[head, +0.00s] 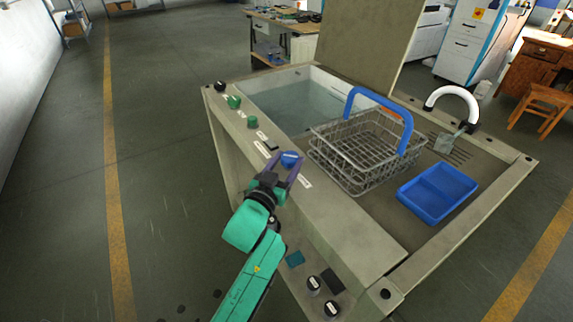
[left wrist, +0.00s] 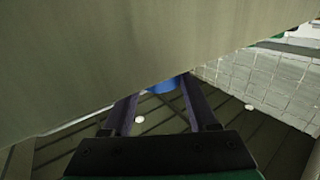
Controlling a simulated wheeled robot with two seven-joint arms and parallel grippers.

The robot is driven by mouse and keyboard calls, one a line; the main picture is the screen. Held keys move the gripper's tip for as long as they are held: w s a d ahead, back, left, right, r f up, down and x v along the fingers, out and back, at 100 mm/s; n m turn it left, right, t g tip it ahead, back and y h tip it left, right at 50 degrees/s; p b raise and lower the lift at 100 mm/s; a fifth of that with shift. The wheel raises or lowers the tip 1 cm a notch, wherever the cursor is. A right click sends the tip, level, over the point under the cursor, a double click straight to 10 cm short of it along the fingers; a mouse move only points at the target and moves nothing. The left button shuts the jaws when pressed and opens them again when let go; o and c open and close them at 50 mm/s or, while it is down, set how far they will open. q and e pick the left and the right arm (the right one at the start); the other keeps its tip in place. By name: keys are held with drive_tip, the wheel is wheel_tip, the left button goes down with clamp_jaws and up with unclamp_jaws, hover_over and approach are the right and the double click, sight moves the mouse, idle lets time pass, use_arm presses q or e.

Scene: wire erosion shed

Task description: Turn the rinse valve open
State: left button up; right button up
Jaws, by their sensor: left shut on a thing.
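The rinse valve shows as a small blue knob (head: 290,157) on the front ledge of the beige wash station. My left gripper (head: 284,167) is at the knob with its two purple fingers on either side of it, shut on it. In the left wrist view the blue knob (left wrist: 162,87) sits between the far ends of the fingers of my left gripper (left wrist: 160,93), partly hidden by the beige panel. How far the knob is turned cannot be told. My right gripper is not in view.
Green knobs (head: 252,121) sit along the same ledge. A wire basket (head: 350,165) with a blue handle, a blue tray (head: 437,193) and a white curved spout (head: 455,92) stand behind it. Black knobs (head: 331,308) are on the lower front. The floor at left is clear.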

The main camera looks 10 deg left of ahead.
use_arm(q)
drive_tip(key=shift+r+n+y, duration=0.1)
drive_tip(key=shift+n+y, duration=0.2)
drive_tip(key=shift+y, duration=0.1)
drive_tip(key=o, duration=1.4)
drive_tip(key=shift+c, duration=0.2)
drive_tip(key=shift+s, duration=0.35)
drive_tip(key=s+a+b, duration=0.2)
drive_tip(key=s, duration=1.1)
drive_tip(key=shift+s, duration=0.3)
